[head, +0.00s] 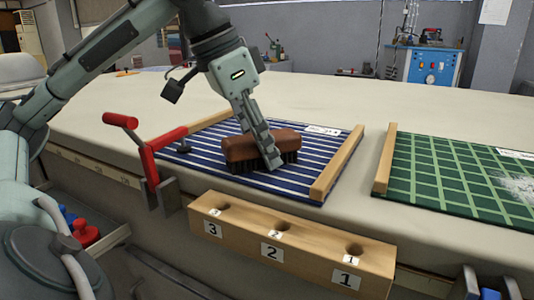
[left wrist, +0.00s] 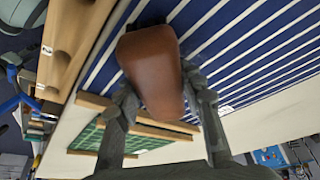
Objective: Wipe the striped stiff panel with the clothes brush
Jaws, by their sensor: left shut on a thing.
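The striped stiff panel (head: 301,162) is navy with white stripes and lies on the cloth table between wooden side strips. The clothes brush (head: 240,149) has a brown back and dark bristles. It is on the panel near its middle, bristles down. My left gripper (head: 268,155) is shut on the brush from above. In the left wrist view the brush (left wrist: 152,70) sits between the two fingers (left wrist: 160,108), with the striped panel (left wrist: 240,45) behind it. Whether the bristles press on the panel is hard to tell. My right gripper is not in view.
A green grid panel (head: 440,175) with a whitish patch lies to the right. A wooden block (head: 310,252) with numbered holes stands at the table's front edge. A red-handled clamp (head: 148,160) rises at the striped panel's left. The table (head: 330,95) behind is mostly clear.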

